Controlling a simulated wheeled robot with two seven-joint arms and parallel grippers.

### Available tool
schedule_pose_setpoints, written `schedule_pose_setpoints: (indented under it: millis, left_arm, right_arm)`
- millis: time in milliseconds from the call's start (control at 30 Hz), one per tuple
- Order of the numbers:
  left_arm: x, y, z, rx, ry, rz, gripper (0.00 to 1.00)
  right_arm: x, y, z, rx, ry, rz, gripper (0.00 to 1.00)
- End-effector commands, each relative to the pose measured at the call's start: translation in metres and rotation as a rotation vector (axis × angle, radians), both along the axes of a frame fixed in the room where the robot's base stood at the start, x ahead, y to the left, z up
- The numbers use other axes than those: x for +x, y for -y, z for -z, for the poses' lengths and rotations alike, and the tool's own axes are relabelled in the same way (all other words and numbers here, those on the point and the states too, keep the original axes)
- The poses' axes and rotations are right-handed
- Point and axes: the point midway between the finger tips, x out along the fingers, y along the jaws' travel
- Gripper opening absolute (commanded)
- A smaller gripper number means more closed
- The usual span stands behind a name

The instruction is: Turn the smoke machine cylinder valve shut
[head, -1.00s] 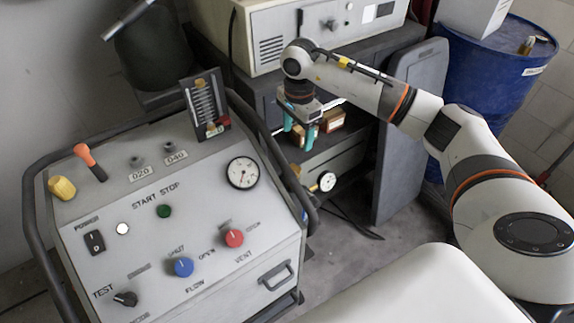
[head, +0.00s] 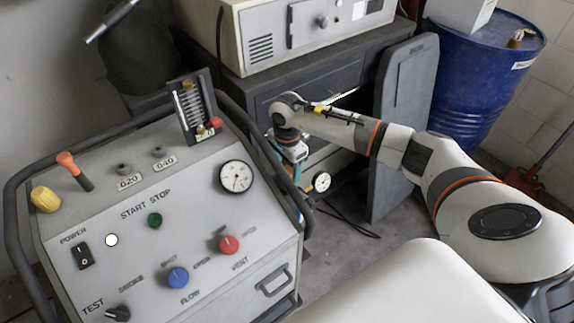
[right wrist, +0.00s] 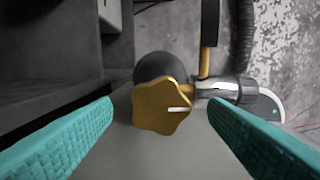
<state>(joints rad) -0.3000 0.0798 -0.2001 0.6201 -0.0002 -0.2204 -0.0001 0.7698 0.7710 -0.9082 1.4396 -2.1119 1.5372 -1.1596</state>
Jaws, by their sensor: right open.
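The cylinder valve's brass star-shaped handwheel (right wrist: 162,107) shows in the right wrist view, with a pale mark on its face. A brass and chrome fitting (right wrist: 225,90) runs right from it to a gauge seen edge-on. My right gripper (right wrist: 162,112) is open, its teal fingers to the left and right of the handwheel with gaps on both sides. In the head view my right gripper (head: 291,168) is low behind the control panel's right edge, beside the round white gauge (head: 321,182). The handwheel is hidden there. My left gripper is not in view.
The grey control panel (head: 130,235) with its dark tube frame (head: 262,140) stands close left of my right gripper. A dark cabinet (head: 300,75) carrying a beige unit is behind. A grey board (head: 403,120) and blue drum (head: 480,80) stand right. A dark hose (right wrist: 244,45) hangs near the valve.

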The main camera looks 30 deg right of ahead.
Motion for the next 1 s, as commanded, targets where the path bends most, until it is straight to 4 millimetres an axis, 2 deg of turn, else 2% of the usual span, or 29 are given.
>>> schedule_pose_setpoints:
  millis: [133, 367, 667, 1000]
  left_arm:
    - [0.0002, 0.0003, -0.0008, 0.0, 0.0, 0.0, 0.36]
    - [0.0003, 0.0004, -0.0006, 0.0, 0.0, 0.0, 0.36]
    - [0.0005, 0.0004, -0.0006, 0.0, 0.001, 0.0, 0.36]
    - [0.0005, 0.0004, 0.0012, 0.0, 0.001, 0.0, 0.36]
  right_arm:
    - [0.0, -0.0002, 0.0068, 0.0, 0.0, -0.001, 0.68]
    - [0.0001, 0.0, 0.0075, 0.0, 0.0, -0.001, 0.68]
    - [0.0001, 0.0, 0.0072, 0.0, 0.0, -0.001, 0.24]
    - [0.0002, 0.0002, 0.0073, 0.0, 0.001, 0.054, 0.24]
